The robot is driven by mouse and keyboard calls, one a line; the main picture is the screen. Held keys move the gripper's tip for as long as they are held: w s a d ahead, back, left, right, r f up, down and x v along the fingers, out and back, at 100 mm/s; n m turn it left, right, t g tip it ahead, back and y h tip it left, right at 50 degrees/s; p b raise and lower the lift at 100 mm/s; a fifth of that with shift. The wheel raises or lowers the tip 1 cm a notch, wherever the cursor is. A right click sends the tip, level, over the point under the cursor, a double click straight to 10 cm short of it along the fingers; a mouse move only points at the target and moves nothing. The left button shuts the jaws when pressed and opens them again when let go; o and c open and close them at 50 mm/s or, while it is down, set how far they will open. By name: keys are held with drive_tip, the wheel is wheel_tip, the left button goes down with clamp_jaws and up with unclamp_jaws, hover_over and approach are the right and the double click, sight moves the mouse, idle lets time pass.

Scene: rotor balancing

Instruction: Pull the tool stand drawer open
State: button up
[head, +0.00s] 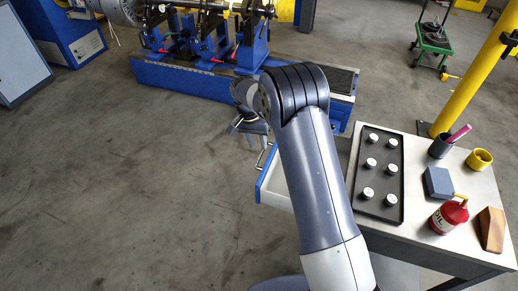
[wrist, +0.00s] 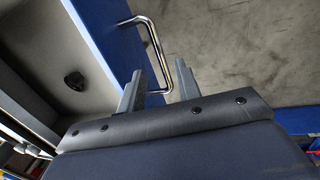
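The tool stand (head: 425,235) is at the right of the head view. Its drawer (head: 275,185) sticks out from the left side, with a blue front and pale inside. In the wrist view the blue drawer front (wrist: 112,40) carries a bent metal handle (wrist: 152,38). The handle also shows in the head view (head: 264,157). My gripper (wrist: 161,70) is open, its two fingers apart, with part of the handle showing between them in the wrist view. I cannot tell whether either finger touches it. My arm hides part of the drawer in the head view.
A dark round item (wrist: 74,81) lies in the drawer. On the stand are a black tray (head: 395,215) with several pale weights, a red oil can (head: 448,217), a blue block (head: 438,183) and cups. A blue machine (head: 190,78) stands behind; the floor at left is clear.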

sight(261, 155)
wheel_tip(261, 155, up, 7)
drive_tip(key=a, duration=0.1)
drive_tip(key=shift+w+f, duration=0.2)
drive_tip(key=shift+w, duration=0.05)
drive_tip(key=shift+f, duration=0.15)
drive_tip(key=f, duration=0.3)
drive_tip(key=d+f, duration=0.1)
drive_tip(key=f, duration=0.6)
drive_tip(key=shift+s+d+f, duration=0.25)
drive_tip(key=shift+s+d, duration=0.3)
drive_tip(key=shift+d, duration=0.1)
drive_tip(key=shift+r, duration=0.1)
